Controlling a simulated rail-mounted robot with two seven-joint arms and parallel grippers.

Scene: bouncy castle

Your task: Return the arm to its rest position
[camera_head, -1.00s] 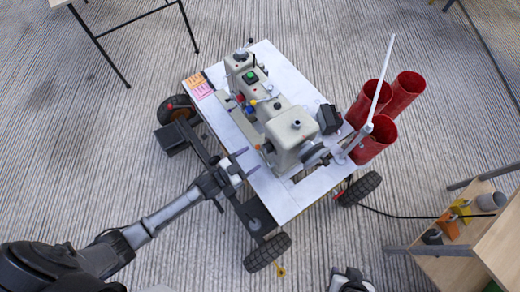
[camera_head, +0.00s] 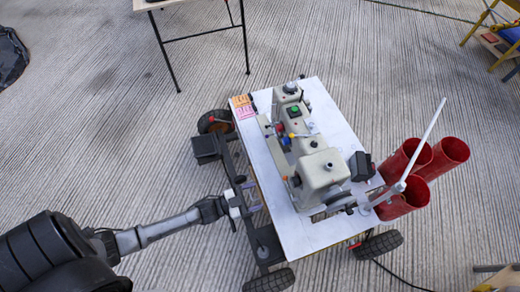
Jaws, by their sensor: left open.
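My left arm comes in from the lower left. Its gripper (camera_head: 253,197) is open, with two short dark fingers spread apart and nothing visible between them. The fingertips are beside the left edge of a white-topped wheeled cart (camera_head: 322,235), over the cart's dark side frame. I cannot tell whether they touch it. A beige machine (camera_head: 320,172) with a green button stands on the cart top. My right arm and gripper are not in view.
Several red tubes (camera_head: 450,154) and a pale upright rod (camera_head: 427,142) are at the cart's right end. Black wheels (camera_head: 269,281) stick out around the cart. A dark-legged table (camera_head: 163,45) stands at the top. The ridged floor (camera_head: 90,150) on the left is clear.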

